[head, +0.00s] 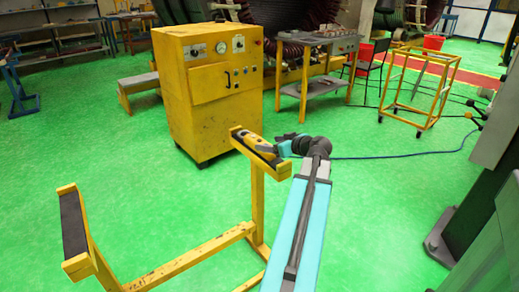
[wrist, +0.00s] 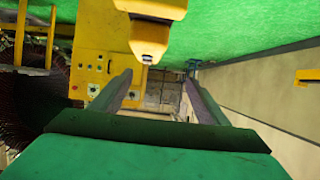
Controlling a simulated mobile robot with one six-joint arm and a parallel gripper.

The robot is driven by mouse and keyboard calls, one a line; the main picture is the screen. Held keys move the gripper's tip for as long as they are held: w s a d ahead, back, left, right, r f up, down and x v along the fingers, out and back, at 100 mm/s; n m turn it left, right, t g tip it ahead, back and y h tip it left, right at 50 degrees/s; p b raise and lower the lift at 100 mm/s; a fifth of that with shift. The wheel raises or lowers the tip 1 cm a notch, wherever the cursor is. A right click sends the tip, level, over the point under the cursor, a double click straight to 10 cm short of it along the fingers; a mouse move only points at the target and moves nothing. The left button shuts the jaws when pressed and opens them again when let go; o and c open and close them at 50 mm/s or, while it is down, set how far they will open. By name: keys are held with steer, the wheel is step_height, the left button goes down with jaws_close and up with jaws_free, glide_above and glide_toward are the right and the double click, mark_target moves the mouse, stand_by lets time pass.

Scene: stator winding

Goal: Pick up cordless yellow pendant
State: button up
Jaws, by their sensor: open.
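The cordless yellow pendant (head: 259,145) lies on the black-padded right arm of a yellow stand (head: 248,226) in the head view. My gripper (head: 284,143) is just to its right at about the pad's height, and its fingers are partly hidden by the wrist. The wrist view looks upside down. There, a yellow body with a dark tip, apparently the pendant (wrist: 149,37), shows against the stand's yellow end (wrist: 152,8). My gripper (wrist: 157,82) is open there, with an apparently empty gap between its fingers. The pendant appears just above this gap in the picture.
A yellow control cabinet (head: 207,85) stands close behind the stand. The stand's other padded arm (head: 74,222) is at the left. A grey-topped table (head: 318,40) and a yellow frame cart (head: 420,90) stand farther back. Green floor is clear between them.

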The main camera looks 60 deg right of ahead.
steer(key=s, duration=0.1)
steer(key=s+d, duration=0.1)
steer(key=shift+s+d, duration=0.3)
steer(key=shift+s, duration=0.1)
steer(key=shift+w+f, duration=0.1)
glide_toward(260, 141)
steer(key=shift+a+x, duration=0.1)
steer(key=shift+x, duration=1.15)
steer(key=shift+a+x, duration=0.15)
steer(key=shift+x, duration=1.1)
steer(key=shift+f, duration=0.1)
steer(key=shift+x, duration=2.6)
steer(key=shift+d, duration=0.1)
